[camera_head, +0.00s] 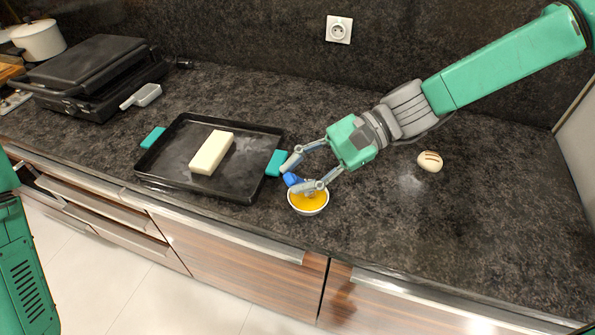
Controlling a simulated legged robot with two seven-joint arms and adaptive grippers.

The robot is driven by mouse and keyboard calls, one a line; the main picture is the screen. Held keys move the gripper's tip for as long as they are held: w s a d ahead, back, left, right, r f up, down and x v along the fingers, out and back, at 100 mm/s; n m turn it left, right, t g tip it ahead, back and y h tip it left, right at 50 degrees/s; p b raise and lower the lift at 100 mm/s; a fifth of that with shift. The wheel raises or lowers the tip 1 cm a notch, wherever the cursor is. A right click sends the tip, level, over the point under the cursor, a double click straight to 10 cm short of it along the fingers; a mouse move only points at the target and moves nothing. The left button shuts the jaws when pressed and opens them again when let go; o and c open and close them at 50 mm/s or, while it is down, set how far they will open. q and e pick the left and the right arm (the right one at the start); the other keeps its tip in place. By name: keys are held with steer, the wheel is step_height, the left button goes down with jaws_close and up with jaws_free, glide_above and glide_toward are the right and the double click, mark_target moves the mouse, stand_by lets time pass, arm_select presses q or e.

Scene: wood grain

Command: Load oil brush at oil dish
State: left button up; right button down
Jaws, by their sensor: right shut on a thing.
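The oil dish (309,204) is a small white bowl of yellow oil near the counter's front edge, right of the black tray. My right gripper (300,180) reaches in from the right and is shut on the oil brush, whose blue handle (292,179) shows between the fingers. The fingers are right above the dish's back rim. The brush's lower end points toward the oil; fingers partly cover it, so I cannot tell if the bristles touch the oil. The left gripper is not in view; only a green part of my left arm shows at the left edge.
A black tray (165,170) with teal handles holds a pale rectangular block (211,152). A black grill (95,72), a small white scoop (142,96) and a white pot (38,40) stand at the left. The counter's right front is clear.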

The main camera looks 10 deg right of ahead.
step_height(320, 180, up, 5)
steer(key=p, duration=0.4)
steer(key=shift+p, duration=0.3)
steer(key=shift+r, duration=1)
steer(key=shift+f, duration=0.1)
